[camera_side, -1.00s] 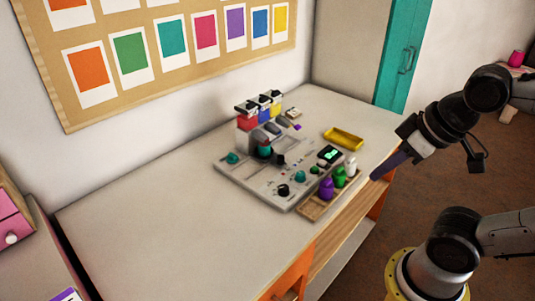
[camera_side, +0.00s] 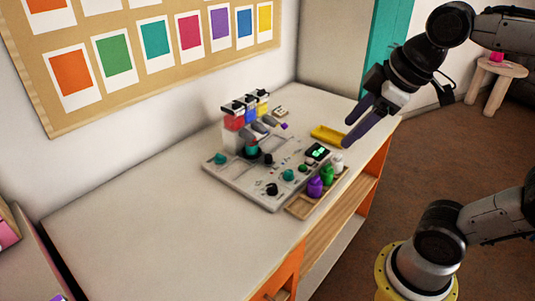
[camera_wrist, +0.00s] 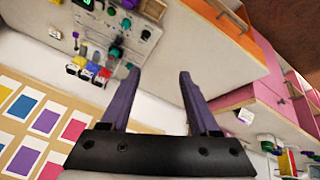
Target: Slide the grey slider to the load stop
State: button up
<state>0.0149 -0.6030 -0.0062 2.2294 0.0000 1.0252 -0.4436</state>
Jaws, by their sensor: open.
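The light grey bead board (camera_side: 240,178) lies on the desk in the side view, with teal and black knobs, a small lit display (camera_side: 317,152) and red, yellow and blue hoppers (camera_side: 245,110) at its back. It also shows in the wrist view (camera_wrist: 145,22), at the upper left. I cannot clearly single out the grey slider or the load stop among the small parts. My gripper (camera_side: 350,132) is open and empty, above the desk to the right of the board and apart from it. Its two purple fingers (camera_wrist: 159,74) are spread in the wrist view.
A yellow tray (camera_side: 328,134) lies behind the board, near my fingers. Purple (camera_side: 314,187), green (camera_side: 327,174) and white (camera_side: 337,162) bottles stand in a wooden tray along the board's right edge. The desk (camera_side: 130,215) is clear on the left. A pinboard hangs behind.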

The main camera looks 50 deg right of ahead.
jog(key=w+d+r+n+g, duration=0.1)
jog(key=w+d+r+n, duration=0.2)
jog(key=w, duration=0.9)
jog(key=n+g, duration=0.1)
jog(key=g, duration=0.4)
send_over(268, 156)
notch_tip(268, 156, down, 18)
notch_tip(268, 156, down, 14)
jog(key=shift+d+r, duration=0.1)
grip_shut()
